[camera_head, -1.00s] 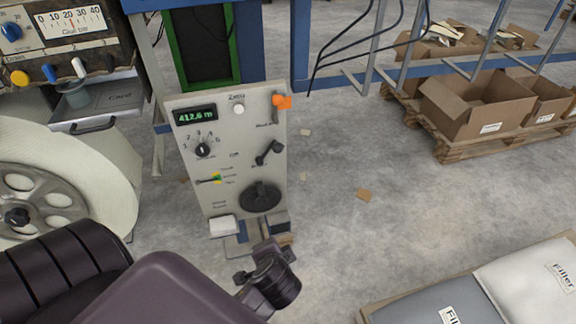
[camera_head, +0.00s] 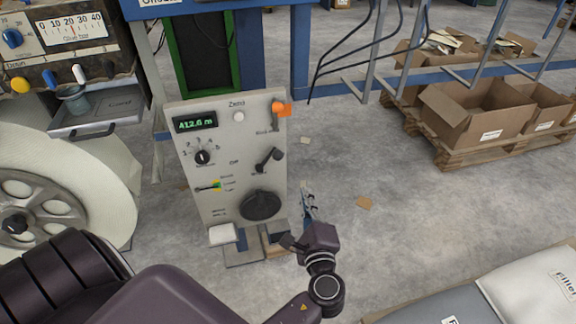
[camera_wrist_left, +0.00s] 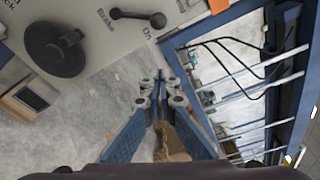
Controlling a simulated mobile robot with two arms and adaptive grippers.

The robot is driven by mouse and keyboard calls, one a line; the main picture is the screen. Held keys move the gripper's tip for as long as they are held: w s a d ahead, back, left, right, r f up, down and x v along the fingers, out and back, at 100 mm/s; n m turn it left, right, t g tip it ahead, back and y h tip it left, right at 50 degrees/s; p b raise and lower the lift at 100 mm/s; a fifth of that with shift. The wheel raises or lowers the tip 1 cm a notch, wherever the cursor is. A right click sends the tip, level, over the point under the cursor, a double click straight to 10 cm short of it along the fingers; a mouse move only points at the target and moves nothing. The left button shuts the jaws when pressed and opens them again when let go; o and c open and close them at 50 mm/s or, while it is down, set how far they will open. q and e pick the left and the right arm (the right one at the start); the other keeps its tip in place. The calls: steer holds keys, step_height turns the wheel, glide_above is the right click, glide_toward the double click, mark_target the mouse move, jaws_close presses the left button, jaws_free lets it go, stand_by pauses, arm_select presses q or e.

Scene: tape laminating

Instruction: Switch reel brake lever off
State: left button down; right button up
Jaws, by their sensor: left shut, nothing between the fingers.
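The black brake lever (camera_head: 268,160) is on the right part of the light grey control panel (camera_head: 207,152). It tilts up to the right in the head view. In the left wrist view the lever (camera_wrist_left: 138,17) is at the top, with the words "Brake" and "On" near it. My left gripper (camera_head: 308,197) is just beyond the panel's lower right edge, lower than the lever and apart from it. In the left wrist view its fingers (camera_wrist_left: 160,88) are together and empty over the floor. My right gripper is not in view.
A large black knob (camera_head: 260,204) sits below the lever, and an orange-topped switch (camera_head: 280,108) above it. A big reel (camera_head: 95,190) stands at left. Blue frame bars and cables are behind. Boxes on a pallet (camera_head: 460,146) stand at right. The floor right of the panel is mostly clear.

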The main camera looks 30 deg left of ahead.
arm_select(q)
steer(key=w+a, duration=0.6)
steer(key=a, duration=0.4)
steer(key=shift+r, duration=0.4)
steer(key=shift+a+b, duration=0.1)
steer(key=shift+b, duration=0.2)
